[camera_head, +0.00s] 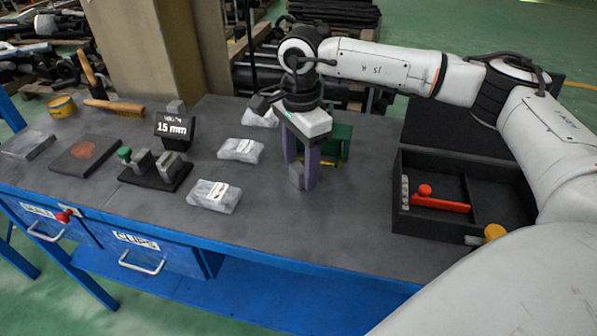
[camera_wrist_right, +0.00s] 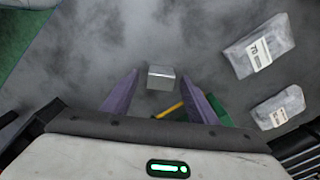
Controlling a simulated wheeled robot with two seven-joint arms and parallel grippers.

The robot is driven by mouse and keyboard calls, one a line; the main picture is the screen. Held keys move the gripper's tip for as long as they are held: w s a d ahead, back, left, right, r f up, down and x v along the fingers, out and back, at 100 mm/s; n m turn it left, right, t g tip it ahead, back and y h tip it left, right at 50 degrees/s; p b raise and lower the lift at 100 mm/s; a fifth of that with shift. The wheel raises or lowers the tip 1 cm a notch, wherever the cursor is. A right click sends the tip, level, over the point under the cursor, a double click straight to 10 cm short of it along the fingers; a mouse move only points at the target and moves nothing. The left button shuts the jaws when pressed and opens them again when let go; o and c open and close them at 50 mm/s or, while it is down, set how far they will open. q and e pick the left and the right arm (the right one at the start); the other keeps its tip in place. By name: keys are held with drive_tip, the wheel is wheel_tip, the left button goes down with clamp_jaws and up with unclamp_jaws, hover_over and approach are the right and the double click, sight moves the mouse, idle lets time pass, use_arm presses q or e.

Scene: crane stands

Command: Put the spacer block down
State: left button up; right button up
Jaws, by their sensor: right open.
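The spacer block (camera_head: 296,175) is a small light grey metal block on the dark table, at the fingertips of my right gripper (camera_head: 300,172). In the right wrist view, the block (camera_wrist_right: 161,78) sits between the tips of the two purple fingers of the right gripper (camera_wrist_right: 160,84), with a gap on both sides. The right gripper is open, pointing down over the table. In the head view a finger hides part of the block. My left gripper is not in view.
A green piece with a yellow bar (camera_head: 338,141) stands just behind my right gripper. Bagged parts (camera_head: 214,195) lie left of it. A black tray (camera_head: 402,214) with a red tool is at right. A 15 mm sign (camera_head: 173,128) and black block stand (camera_head: 153,178) are further left.

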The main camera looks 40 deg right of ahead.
drive_tip(key=shift+f, duration=0.45)
drive_tip(key=shift+r, duration=0.1)
drive_tip(key=c, duration=1.3)
